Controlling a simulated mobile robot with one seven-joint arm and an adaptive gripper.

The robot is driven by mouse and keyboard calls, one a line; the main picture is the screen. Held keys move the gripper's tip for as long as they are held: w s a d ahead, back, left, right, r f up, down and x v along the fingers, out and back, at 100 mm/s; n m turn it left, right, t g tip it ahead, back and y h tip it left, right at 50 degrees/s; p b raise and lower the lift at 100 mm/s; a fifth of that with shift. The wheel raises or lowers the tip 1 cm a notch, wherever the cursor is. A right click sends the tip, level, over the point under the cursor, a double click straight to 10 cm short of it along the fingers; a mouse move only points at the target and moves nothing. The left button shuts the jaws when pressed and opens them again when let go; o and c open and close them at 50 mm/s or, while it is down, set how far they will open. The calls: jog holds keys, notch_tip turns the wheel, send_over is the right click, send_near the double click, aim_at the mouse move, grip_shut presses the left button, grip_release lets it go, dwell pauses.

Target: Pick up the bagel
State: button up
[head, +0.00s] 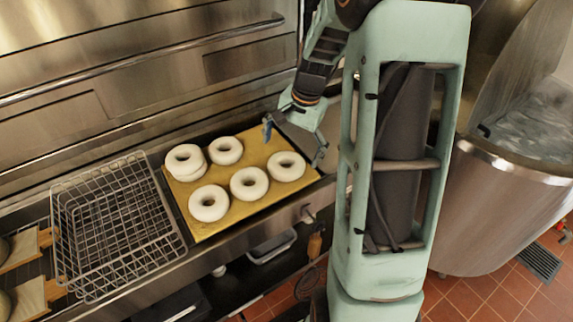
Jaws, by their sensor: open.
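Several pale, round bagels lie on a tan board (240,205) on the metal counter. The nearest one to my gripper is the right bagel (287,166). Others are the top bagel (226,151), the middle bagel (249,183) and the lower left bagel (208,203). At the upper left, one bagel (184,158) appears to rest on another (190,174). My gripper (294,150) is open and empty, at the board's upper right, close to the right bagel. I cannot tell its height above the board.
A wire basket (115,222) stands left of the board. Wooden boards (28,248) lie at the far left. A metal oven front (130,70) rises behind the counter. A large steel kettle (505,205) stands at the right, beyond my column.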

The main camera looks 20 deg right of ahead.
aim_at(288, 159)
jog(key=shift+w+a+f+p, duration=0.1)
jog(key=shift+f+p, duration=0.05)
jog(key=shift+f, duration=0.7)
jog(key=shift+w+a+f+p, duration=0.15)
jog(key=shift+f, duration=0.75)
jog(key=shift+w+a+f+p, duration=0.1)
jog(key=shift+f+p, duration=0.05)
jog(key=shift+f, duration=0.7)
jog(key=shift+c, duration=0.7)
jog(key=c, duration=1.2)
jog(key=shift+o, duration=0.2)
jog(key=shift+r, duration=0.1)
jog(key=shift+r, duration=0.5)
jog(key=s+r, duration=0.1)
jog(key=r, duration=0.1)
jog(key=s+d+r, duration=0.1)
jog(key=r, duration=0.1)
jog(key=s+d+r+b, duration=0.1)
jog(key=r, duration=0.2)
jog(key=shift+s, duration=0.35)
jog(key=s+d+r+b, duration=0.1)
jog(key=s+d+r, duration=0.3)
jog(key=s, duration=0.4)
jog(key=shift+s+d+r, duration=0.15)
jog(key=shift+s+r, duration=0.25)
